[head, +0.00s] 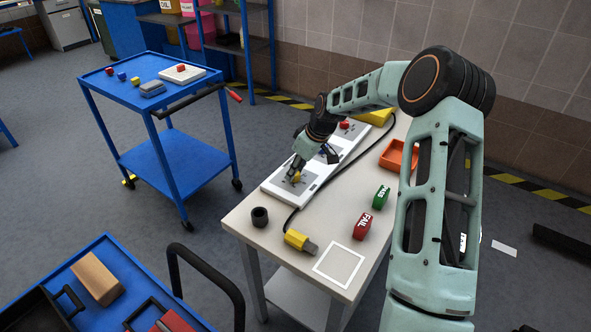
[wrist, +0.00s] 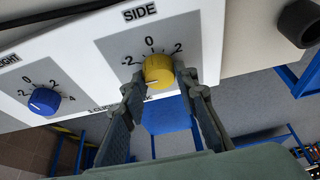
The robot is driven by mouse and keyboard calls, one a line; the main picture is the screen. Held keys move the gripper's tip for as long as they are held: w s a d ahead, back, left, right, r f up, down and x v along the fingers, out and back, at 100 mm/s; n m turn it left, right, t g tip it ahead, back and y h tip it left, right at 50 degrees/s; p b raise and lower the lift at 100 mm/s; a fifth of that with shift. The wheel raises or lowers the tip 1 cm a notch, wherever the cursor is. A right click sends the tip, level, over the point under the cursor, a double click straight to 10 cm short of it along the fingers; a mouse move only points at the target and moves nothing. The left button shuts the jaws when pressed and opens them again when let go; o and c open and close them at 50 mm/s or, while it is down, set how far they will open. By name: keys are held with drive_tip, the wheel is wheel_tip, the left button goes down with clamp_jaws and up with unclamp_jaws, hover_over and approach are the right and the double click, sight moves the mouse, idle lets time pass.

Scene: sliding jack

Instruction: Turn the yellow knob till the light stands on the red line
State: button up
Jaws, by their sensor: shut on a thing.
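The yellow knob (wrist: 158,70) sits on the white panel (wrist: 75,45) under the label SIDE, with a scale of -2, 0 and 2 around it. In the head view, the yellow knob (head: 297,178) is small and partly covered by my gripper (head: 295,170). In the wrist view, my gripper (wrist: 160,82) has one finger on each side of the knob and is shut on it. A pale mark shows low on the knob's face, but I cannot read its setting. I cannot make out the light or the red line in either view.
A blue knob (wrist: 44,101) sits beside the yellow one. The table also holds a black cup (head: 260,216), a yellow-and-grey block (head: 299,241), a red FAIL piece (head: 362,225), a green PASS piece (head: 381,197) and an orange tray (head: 411,157). A blue cart (head: 180,160) stands left.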

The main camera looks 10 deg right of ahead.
drive_tip(key=o, duration=1.2)
drive_tip(key=shift+c, duration=0.2)
drive_tip(key=v, duration=1.2)
drive_tip(key=shift+a+f, duration=0.1)
